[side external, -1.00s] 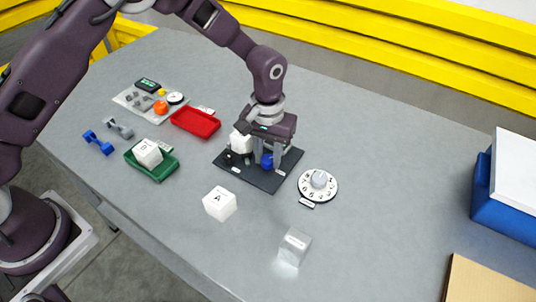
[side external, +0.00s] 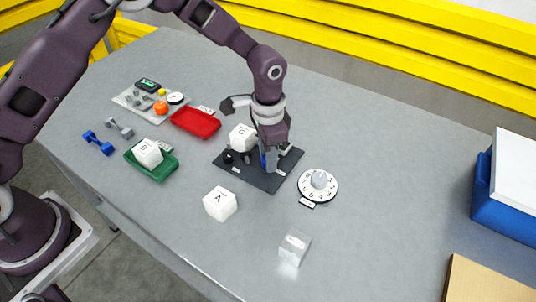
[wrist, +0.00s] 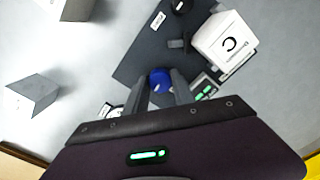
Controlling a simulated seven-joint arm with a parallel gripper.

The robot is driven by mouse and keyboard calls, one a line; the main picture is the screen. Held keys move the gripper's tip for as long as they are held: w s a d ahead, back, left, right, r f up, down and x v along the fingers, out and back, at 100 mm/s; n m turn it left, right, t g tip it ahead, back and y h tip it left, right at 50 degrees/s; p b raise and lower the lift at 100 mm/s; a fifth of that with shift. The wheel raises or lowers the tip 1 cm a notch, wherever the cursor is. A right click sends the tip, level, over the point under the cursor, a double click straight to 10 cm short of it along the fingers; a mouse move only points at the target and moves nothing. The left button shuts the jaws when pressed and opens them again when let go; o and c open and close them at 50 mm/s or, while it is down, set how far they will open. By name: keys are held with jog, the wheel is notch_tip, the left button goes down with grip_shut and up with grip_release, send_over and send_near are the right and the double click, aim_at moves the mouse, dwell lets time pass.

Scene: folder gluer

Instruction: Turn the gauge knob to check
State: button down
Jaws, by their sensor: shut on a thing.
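The blue gauge knob (wrist: 160,81) stands on the dark fixture plate (wrist: 148,50). In the wrist view it sits between the two grey fingers of my gripper (wrist: 160,77), which is shut on it. In the side view only a sliver of blue shows beside the fingers of my gripper (side external: 270,160), above the plate (side external: 267,185). A white cube marked C (side external: 242,138) sits on the plate just left of my gripper; it also shows in the wrist view (wrist: 224,42). A small panel with green lights (wrist: 204,87) lies beside the knob.
A white numbered dial (side external: 327,197) with a grey knob is right of the plate. Cube A (side external: 219,204) and a clear block (side external: 294,247) stand in front. A green tray (side external: 160,172) with cube B and a red tray (side external: 196,122) lie left.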

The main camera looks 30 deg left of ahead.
jog(key=shift+m, duration=0.6)
jog(key=shift+w, duration=0.1)
jog(key=c, duration=1.1)
grip_release()
jog(key=shift+o, duration=0.2)
notch_tip(320, 180, up, 7)
jog(key=shift+r, duration=0.1)
